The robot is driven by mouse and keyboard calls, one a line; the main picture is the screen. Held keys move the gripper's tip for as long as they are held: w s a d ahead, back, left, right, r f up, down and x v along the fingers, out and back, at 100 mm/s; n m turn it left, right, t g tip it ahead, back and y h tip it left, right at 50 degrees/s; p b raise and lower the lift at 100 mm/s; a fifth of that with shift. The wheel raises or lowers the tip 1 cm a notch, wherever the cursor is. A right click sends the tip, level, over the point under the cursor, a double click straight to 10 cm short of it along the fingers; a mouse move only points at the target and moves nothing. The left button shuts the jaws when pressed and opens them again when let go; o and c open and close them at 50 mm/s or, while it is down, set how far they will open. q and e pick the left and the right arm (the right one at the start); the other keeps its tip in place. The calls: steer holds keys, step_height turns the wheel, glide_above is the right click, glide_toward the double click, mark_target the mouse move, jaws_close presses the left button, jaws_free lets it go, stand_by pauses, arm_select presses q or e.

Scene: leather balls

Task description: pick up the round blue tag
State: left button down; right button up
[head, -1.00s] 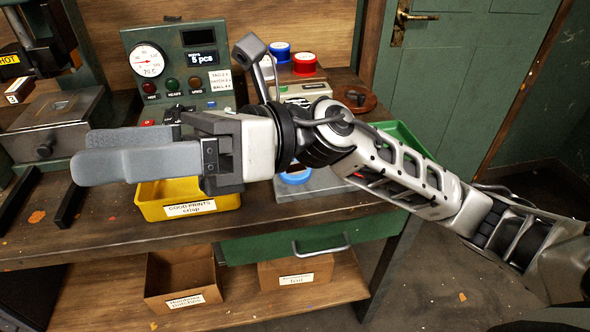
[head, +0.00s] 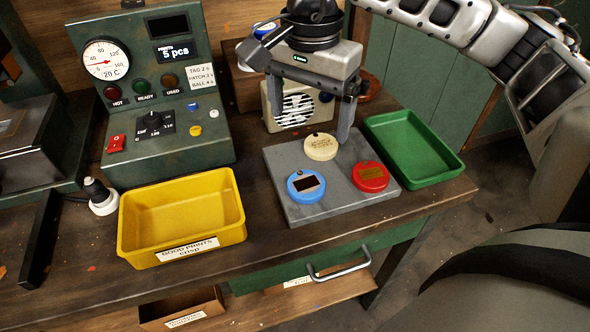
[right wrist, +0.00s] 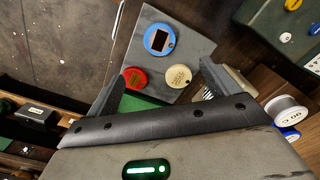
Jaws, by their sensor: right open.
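The round blue tag (head: 306,185) lies on a grey slab (head: 304,214), at its front left, and has a dark rectangle on its face. It also shows in the right wrist view (right wrist: 160,40), beyond the fingers. A cream round tag (head: 320,146) and a red round tag (head: 370,177) lie on the same slab. My right gripper (head: 311,130) is open and empty, pointing down over the back of the slab, around the cream tag's side of it and behind the blue tag. It is apart from the blue tag. My left gripper is not in view.
A yellow bin (head: 182,214) stands left of the slab and a green tray (head: 412,147) right of it. A control box (head: 160,100) with a gauge is behind the bin. A small fan unit (head: 297,108) stands behind the gripper. A drawer handle (head: 338,271) juts out below the table edge.

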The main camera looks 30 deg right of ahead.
glide_above(307, 183)
steer(key=f, duration=0.8)
steer(key=shift+s+a+f+p, duration=0.1)
steer(key=shift+s+f+p, duration=0.2)
steer(key=shift+f, duration=0.1)
steer(key=shift+w+f+p, duration=0.2)
steer(key=shift+f+p, duration=0.15)
steer(key=shift+f, duration=1.05)
steer(key=shift+w+f+p, duration=0.15)
steer(key=shift+f+p, duration=0.15)
steer(key=shift+f, duration=1.05)
steer(key=c, duration=1.1)
